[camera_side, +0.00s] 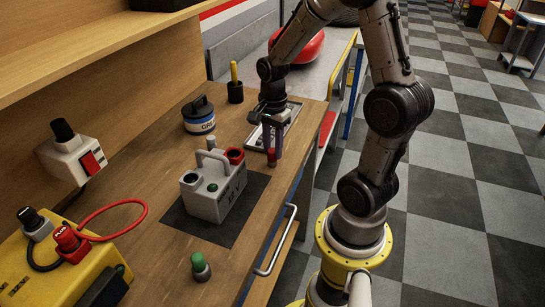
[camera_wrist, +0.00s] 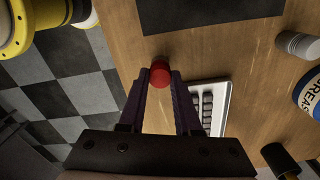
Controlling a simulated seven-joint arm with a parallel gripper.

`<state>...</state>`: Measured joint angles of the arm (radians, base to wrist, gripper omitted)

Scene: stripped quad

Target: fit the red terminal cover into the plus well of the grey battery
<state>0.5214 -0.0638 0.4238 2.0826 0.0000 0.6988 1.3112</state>
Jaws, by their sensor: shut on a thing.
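The grey battery (camera_side: 222,193) stands upright on a black mat (camera_side: 185,219), its carry handle on top. The plus well (camera_side: 235,155) shows as a red ring at its far right end; a dark round well (camera_side: 190,178) is at the near left end. My gripper (camera_side: 272,150) is shut on the red terminal cover (camera_side: 272,158), beyond and right of the battery, apart from it. In the wrist view the cover (camera_wrist: 160,74) sits between the fingertips, above the wooden bench. The battery is out of the wrist view; only the mat (camera_wrist: 210,14) shows.
A metal tray (camera_side: 288,118) lies beneath my gripper. A green-topped piece (camera_side: 199,265) stands at the front. A yellow charger (camera_side: 60,275) with a red lead fills the left.

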